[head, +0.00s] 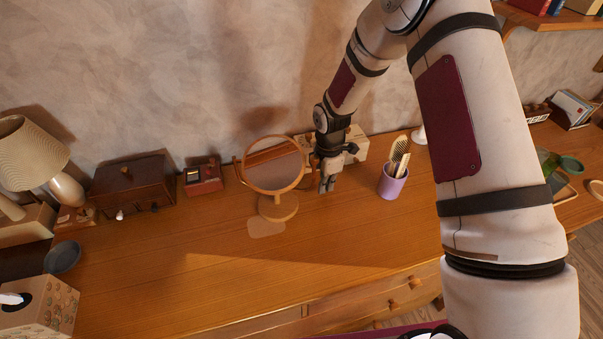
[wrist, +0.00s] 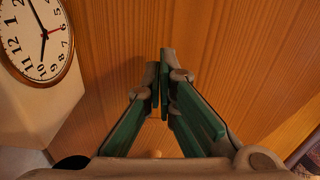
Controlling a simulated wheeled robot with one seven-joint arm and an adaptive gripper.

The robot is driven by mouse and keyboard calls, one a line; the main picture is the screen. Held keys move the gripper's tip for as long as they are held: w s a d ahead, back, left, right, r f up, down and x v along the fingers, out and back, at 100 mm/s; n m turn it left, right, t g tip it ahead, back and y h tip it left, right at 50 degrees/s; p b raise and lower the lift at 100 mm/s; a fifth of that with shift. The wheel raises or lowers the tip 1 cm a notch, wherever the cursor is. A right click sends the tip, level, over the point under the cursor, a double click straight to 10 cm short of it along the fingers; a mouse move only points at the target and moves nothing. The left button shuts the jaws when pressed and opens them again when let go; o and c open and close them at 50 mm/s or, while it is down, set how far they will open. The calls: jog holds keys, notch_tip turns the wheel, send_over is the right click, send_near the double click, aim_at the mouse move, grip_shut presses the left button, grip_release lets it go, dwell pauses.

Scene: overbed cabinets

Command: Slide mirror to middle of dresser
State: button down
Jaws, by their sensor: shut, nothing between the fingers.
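The round mirror (head: 272,165) with a wooden frame stands upright on a round wooden base (head: 278,207) on the dresser (head: 200,275), toward the back wall. My gripper (head: 327,186) is shut and empty, pointing down just right of the mirror frame. In the head view I cannot tell whether it touches the mirror. The wrist view shows the closed fingertips (wrist: 162,85) over bare wood; the mirror is not clearly visible there.
A clock (wrist: 37,38) on a pale block stands beside my gripper. A purple cup (head: 392,184) with combs is to the right. A red box (head: 203,178), dark wooden box (head: 133,190), lamp (head: 30,150) and tissue box (head: 40,308) are left. The dresser's front middle is clear.

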jog(key=shift+d, duration=0.25)
jog(key=shift+d+r, duration=0.1)
jog(key=shift+w+d+r+p, duration=0.1)
jog(key=shift+w+d+r, duration=0.1)
jog(key=shift+d+r, duration=0.5)
jog(key=shift+w+d+r+p, duration=0.15)
jog(key=shift+d+r, duration=0.4)
jog(key=shift+r, duration=0.4)
jog(key=shift+w+d+r+p, duration=0.1)
jog(key=shift+w+d+r, duration=0.1)
jog(key=shift+d+r, duration=0.5)
jog(key=shift+a, duration=0.1)
